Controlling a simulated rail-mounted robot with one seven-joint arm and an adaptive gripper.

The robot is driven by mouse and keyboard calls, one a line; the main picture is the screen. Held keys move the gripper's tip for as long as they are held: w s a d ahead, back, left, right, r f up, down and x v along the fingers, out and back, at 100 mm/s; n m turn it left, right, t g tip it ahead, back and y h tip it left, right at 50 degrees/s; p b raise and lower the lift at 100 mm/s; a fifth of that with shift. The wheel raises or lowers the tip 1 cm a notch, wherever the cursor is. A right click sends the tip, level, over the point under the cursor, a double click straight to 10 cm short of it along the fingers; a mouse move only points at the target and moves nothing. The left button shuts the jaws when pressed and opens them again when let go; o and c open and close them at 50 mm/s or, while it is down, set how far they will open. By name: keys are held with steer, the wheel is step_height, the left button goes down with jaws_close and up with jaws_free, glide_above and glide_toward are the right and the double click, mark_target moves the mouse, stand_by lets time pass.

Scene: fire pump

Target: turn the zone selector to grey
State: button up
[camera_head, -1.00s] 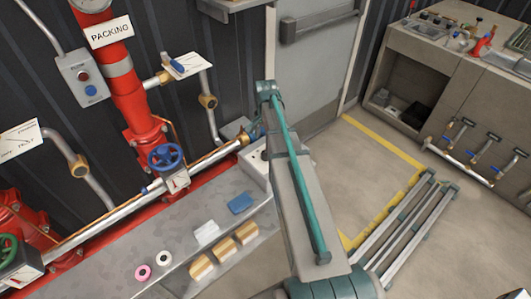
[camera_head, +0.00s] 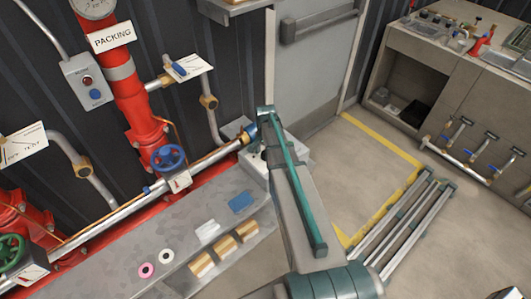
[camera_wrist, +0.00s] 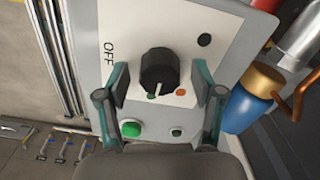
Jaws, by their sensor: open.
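The zone selector is a black round knob (camera_wrist: 158,68) on a pale panel (camera_wrist: 130,25) in the wrist view. A white plate around it has the word OFF at left, a green mark below the knob, an orange dot at lower right and a dark dot at upper right. I cannot make out a grey mark. My gripper (camera_wrist: 160,83) is open, with one finger on each side of the knob and gaps between. In the head view the panel's box (camera_head: 255,166) shows beside my arm; the knob and fingers cannot be made out.
A green button (camera_wrist: 131,129) and a small dark button (camera_wrist: 176,132) sit below the knob. A blue and brass fitting (camera_wrist: 250,108) is close on the right. In the head view a red pipe (camera_head: 130,90) and a blue handwheel (camera_head: 168,158) stand left.

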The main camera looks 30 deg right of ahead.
steer(key=c, duration=1.1)
steer(key=shift+c, duration=0.2)
steer(key=shift+n, duration=0.3)
steer(key=n+b, duration=0.2)
steer(key=n, duration=0.1)
steer(key=shift+f, duration=0.1)
steer(key=n+b, duration=0.1)
steer(key=n, duration=0.3)
steer(key=shift+n+b, duration=0.3)
steer(key=shift+n, duration=0.1)
steer(key=n+b, duration=0.1)
steer(key=n, duration=0.3)
steer(key=shift+n, duration=0.3)
steer(key=n+b, duration=0.1)
steer(key=n, duration=0.3)
steer(key=shift+n, duration=0.4)
